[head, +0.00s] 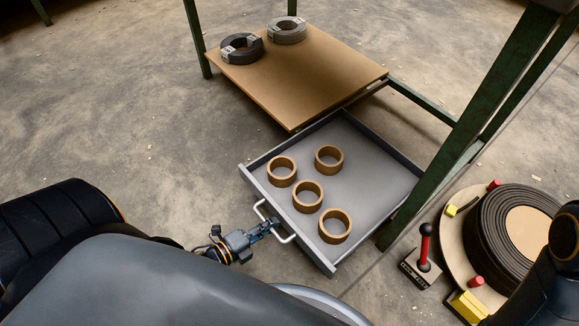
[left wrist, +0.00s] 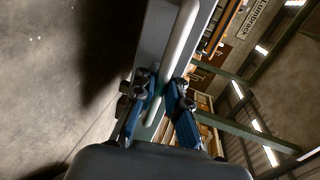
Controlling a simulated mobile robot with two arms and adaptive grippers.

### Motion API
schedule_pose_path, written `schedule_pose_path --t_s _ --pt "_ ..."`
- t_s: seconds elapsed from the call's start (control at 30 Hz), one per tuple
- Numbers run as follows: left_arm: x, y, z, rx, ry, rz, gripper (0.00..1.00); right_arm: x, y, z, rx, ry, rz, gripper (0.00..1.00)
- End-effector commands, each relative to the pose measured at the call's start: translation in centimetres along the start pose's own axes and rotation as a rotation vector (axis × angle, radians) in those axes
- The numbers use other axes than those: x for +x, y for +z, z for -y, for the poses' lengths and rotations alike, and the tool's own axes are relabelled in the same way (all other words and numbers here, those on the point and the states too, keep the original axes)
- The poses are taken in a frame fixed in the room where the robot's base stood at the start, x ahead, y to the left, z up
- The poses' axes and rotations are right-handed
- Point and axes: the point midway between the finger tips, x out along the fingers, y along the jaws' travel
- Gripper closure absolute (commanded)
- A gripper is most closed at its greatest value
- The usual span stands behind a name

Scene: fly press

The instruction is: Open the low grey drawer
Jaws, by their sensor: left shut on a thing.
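The low grey drawer (head: 372,185) is pulled out from under the bench and stands open, with several brown rings (head: 308,196) lying on its floor. Its pale bar handle (head: 284,238) is on the front panel facing me. My left gripper (head: 272,226) is at the handle and shut on it. In the left wrist view the handle (left wrist: 178,45) runs between the two blue fingers of the gripper (left wrist: 160,92). My right gripper is not in view; only a dark part of my right arm shows at the lower right edge.
A brown board shelf (head: 300,75) with two coils (head: 242,48) lies behind the drawer. A green bench leg (head: 450,150) stands close to the drawer's right side. A red-handled tool (head: 425,250) and a large dark coil (head: 500,235) are at right. The floor at left is clear.

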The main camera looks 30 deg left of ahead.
Motion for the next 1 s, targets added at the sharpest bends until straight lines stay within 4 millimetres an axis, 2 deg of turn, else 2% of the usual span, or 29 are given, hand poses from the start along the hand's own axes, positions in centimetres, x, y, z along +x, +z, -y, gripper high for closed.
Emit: schedule_pose_path --t_s 0.1,0.3,0.5,0.87,0.9,1.0 --pt "-2.3 0.0 -0.1 -0.001 -0.002 0.001 1.0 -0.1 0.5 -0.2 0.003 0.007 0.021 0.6" --pt "-4.5 0.0 -0.7 0.0 -0.005 0.0 1.0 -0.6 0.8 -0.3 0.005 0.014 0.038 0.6" --pt "-5.3 0.0 -0.9 0.001 -0.007 0.0 1.0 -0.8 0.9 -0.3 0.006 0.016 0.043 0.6" --pt "-5.4 0.1 -0.9 0.001 -0.007 0.0 1.0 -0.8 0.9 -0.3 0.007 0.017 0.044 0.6" --pt "-5.4 0.1 -0.9 0.001 -0.007 0.0 0.84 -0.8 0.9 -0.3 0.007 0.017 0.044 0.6" --pt "-5.4 0.1 -1.0 0.001 -0.006 0.0 0.65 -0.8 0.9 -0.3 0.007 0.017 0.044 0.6"
